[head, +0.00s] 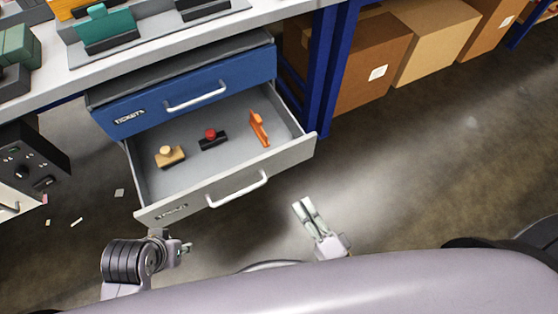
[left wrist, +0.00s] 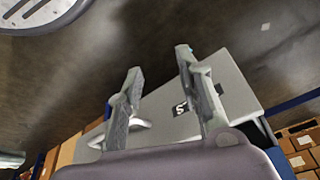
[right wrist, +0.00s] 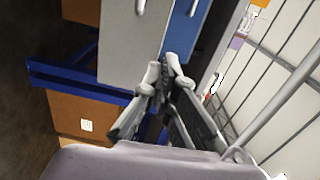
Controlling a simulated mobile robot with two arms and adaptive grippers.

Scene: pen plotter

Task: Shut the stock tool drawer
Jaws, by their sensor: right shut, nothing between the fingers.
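The stock tool drawer (head: 289,163) is the lower, pale grey drawer. It stands pulled well out, with its handle (head: 237,190) on the front; its label is too small to read in the head view. In the left wrist view its front (left wrist: 240,80) shows beyond the fingers, with part of a dark label. In the right wrist view its pale front (right wrist: 122,45) is ahead. My right gripper (head: 303,207) is shut and empty, in front of the drawer's right part, apart from it. My left gripper (head: 187,247) is open and empty, below the drawer's left front corner.
The drawer holds a tan-handled tool (head: 170,156), a red-knobbed tool (head: 211,138) and an orange tool (head: 258,128). The blue tickets drawer (head: 215,83) above is shut. A blue post (head: 322,75) and cardboard boxes (head: 375,65) stand right. A dark control box (head: 30,160) is left.

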